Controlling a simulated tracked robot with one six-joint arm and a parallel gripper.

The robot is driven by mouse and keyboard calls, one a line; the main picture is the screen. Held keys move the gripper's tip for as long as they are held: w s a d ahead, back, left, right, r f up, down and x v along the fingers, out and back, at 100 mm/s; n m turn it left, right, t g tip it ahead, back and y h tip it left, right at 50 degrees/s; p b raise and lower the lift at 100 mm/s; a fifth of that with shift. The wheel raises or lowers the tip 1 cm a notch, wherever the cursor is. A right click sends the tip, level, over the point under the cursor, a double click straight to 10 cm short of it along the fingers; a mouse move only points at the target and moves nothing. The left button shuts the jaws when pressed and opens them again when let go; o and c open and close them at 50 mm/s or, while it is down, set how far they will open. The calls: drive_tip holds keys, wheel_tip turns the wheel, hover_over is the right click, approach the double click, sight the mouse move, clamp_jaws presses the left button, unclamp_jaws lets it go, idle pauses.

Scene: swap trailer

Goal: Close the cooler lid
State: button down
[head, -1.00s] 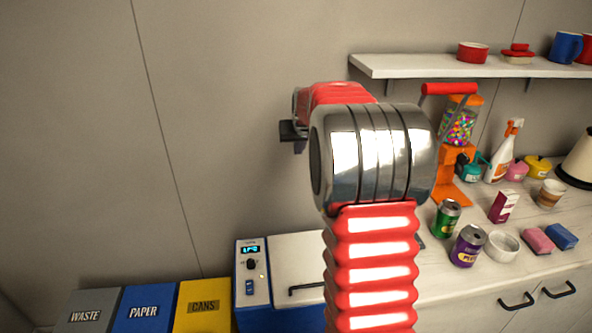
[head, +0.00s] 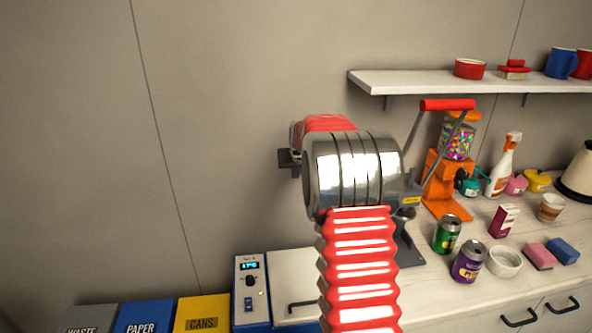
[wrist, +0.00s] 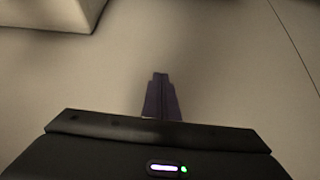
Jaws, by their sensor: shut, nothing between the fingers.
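The cooler has a blue body, a control panel (head: 251,290) with a lit display, and a white lid (head: 292,268) with a black handle (head: 303,306), low in the middle of the head view. The visible part of the lid looks flat, level with the panel; my arm hides its right part, so I cannot tell whether it is fully seated. My gripper (wrist: 161,95) is shut and empty in the wrist view, in front of the plain wall. In the head view only a dark piece at my arm's end shows, above the cooler and clear of it.
Grey, blue and yellow bins (head: 203,315) stand left of the cooler. The counter (head: 440,283) on the right holds cans (head: 468,262), a bowl, sponges and a lever press (head: 447,104). A shelf (head: 430,82) hangs above it. A pale block (wrist: 50,12) shows in the wrist view.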

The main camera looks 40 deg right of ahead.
drive_tip(key=shift+s+a+f, duration=0.15)
drive_tip(key=shift+s+f, duration=0.15)
drive_tip(key=shift+f, duration=0.25)
drive_tip(key=shift+s+a+f, duration=0.2)
drive_tip(key=shift+s+f, duration=0.15)
drive_tip(key=shift+f, duration=0.25)
drive_tip(key=shift+s+a+f, duration=0.15)
drive_tip(key=shift+s+f, duration=0.15)
drive_tip(key=shift+f, duration=0.25)
